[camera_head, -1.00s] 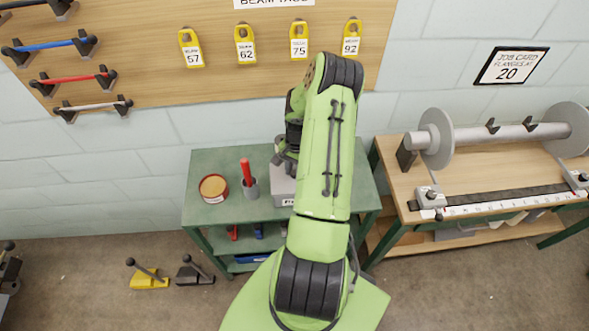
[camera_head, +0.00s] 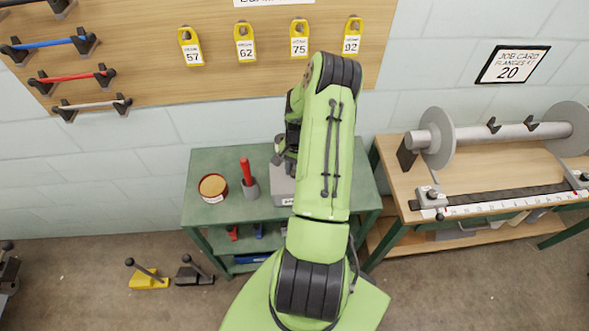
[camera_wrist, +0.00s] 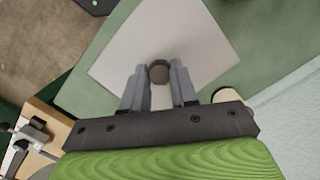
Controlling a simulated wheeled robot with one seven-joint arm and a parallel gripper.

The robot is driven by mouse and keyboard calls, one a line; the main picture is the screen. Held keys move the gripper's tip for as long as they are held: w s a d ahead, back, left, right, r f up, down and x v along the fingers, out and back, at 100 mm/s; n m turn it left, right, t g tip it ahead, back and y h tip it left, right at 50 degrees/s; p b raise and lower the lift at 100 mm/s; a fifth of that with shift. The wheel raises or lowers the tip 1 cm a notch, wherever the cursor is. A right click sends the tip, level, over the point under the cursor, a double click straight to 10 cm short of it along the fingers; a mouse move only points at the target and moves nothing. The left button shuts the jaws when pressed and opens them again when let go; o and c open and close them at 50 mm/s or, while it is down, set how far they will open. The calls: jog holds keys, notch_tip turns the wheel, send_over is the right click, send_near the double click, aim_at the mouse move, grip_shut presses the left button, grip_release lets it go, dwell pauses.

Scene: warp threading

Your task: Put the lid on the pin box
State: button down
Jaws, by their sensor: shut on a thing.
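My gripper (camera_wrist: 158,78) is shut on a small round dark knob (camera_wrist: 158,72) in the wrist view. The knob stands on a flat light-grey plate, the lid (camera_wrist: 135,45). In the head view my gripper (camera_head: 284,158) is over the green bench, partly hidden by my arm. A grey box shape (camera_head: 283,190) with a white front label lies below it, its right side hidden by my arm. The label is cut off, so I cannot read it fully. I cannot tell whether the lid touches the box beneath it.
A round tin (camera_head: 213,188) and a grey cup with a red handle (camera_head: 249,181) stand left on the green bench (camera_head: 215,158). A wooden bench with a roller (camera_head: 500,134) is at right. Pedals (camera_head: 148,279) are on the floor.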

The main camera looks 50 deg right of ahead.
jog(key=shift+c, duration=1.6)
grip_release()
jog(key=shift+r, duration=0.1)
jog(key=shift+r+p, duration=2.25)
jog(key=shift+r, duration=1.2)
jog(key=shift+c, duration=0.5)
grip_shut()
